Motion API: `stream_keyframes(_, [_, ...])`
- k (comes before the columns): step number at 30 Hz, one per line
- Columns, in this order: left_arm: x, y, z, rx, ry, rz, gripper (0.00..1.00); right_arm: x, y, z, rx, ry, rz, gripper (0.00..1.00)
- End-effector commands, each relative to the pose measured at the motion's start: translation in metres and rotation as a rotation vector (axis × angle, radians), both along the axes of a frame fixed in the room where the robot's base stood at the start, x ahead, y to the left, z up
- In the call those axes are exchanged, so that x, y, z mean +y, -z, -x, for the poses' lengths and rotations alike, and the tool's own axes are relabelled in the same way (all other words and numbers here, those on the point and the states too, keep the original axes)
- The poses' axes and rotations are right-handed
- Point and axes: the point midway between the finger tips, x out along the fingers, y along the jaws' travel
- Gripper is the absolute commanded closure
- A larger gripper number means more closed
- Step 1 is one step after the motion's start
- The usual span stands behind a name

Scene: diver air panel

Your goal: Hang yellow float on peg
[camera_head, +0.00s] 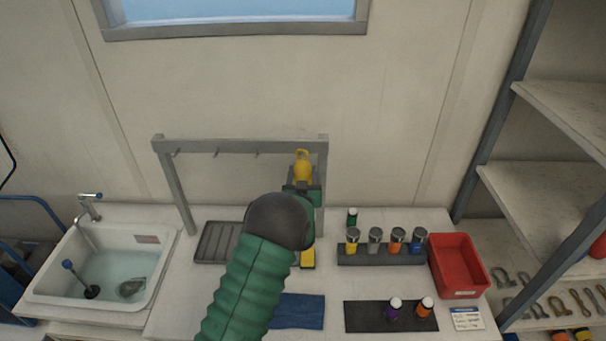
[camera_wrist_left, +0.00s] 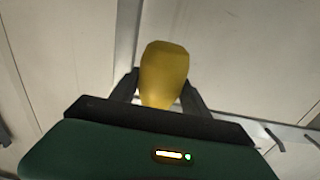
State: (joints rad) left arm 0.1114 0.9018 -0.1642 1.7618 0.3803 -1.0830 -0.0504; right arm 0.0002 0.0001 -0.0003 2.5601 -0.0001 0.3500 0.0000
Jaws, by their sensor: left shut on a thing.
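The yellow float (camera_head: 302,166) is at the right end of the grey peg rack, in front of its bar, in the head view. My left gripper (camera_head: 302,186) is shut on it from below. In the left wrist view the yellow float (camera_wrist_left: 164,74) stands between the two dark fingers of the left gripper (camera_wrist_left: 162,92). The grey rack (camera_head: 230,146) carries several small pegs, and a bare peg (camera_head: 216,154) shows left of the float. Whether a peg lies behind the float is hidden. My right gripper is not in view.
A sink (camera_head: 60,292) with water is at the left. A dark tray (camera_head: 214,243) lies below the rack. A holder (camera_head: 380,257) with several coloured bottles and a red bin (camera_head: 458,262) stand at the right. A blue cloth (camera_head: 300,311) lies at the front.

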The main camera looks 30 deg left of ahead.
Motion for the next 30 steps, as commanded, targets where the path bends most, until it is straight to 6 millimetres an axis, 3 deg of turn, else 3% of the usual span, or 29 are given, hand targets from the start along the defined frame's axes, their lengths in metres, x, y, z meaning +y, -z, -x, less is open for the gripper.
stream_keyframes(7, [0.001,0.0,0.0,-0.001,0.001,-0.001,0.97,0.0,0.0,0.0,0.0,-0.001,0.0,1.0])
stream_keyframes(8, [0.0,-0.001,0.0,-0.002,0.0,-0.001,0.42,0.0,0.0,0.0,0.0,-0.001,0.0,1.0])
stream_keyframes(13, [0.0,-0.001,0.0,-0.002,0.001,-0.001,0.21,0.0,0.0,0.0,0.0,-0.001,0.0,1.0])
stream_keyframes(23, [-0.002,0.0,0.002,-0.001,0.001,-0.001,0.21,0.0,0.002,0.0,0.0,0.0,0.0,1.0])
stream_keyframes(26, [-0.008,0.003,0.012,0.0,0.001,0.0,0.21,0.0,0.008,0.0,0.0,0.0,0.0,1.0])
stream_keyframes(30, [-0.026,0.006,0.041,-0.001,0.001,0.0,0.21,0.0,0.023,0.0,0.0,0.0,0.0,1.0])
